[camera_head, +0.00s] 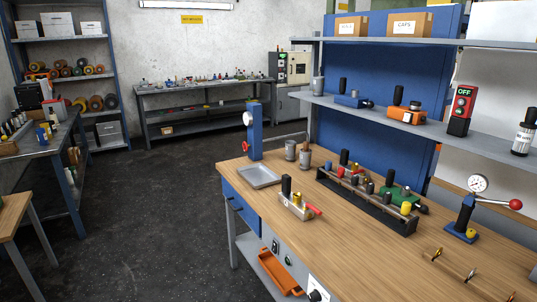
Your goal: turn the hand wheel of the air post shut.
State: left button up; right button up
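The air post (256,133) is an upright blue post at the far left corner of the wooden workbench. A round white gauge (247,119) is on its left side near the top. A small red hand wheel (245,147) is on the same side, lower down. The wheel is seen nearly edge-on and is too small to tell how far it is turned. Neither of my grippers is in view, and nothing touches the post or the wheel.
A grey metal tray (260,177) lies just in front of the post. Two grey cups (291,150) stand to its right. A tool rack (370,200) and a small lever press (463,218) are further right on the workbench (370,265). The dark floor (150,220) left of the bench is clear.

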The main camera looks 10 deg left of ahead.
aim_at(245, 145)
jog(key=i+j, duration=0.6)
jog(key=j, duration=0.2)
jog(key=i+j+z, duration=0.1)
jog(key=i+j, duration=0.2)
jog(key=j, duration=0.1)
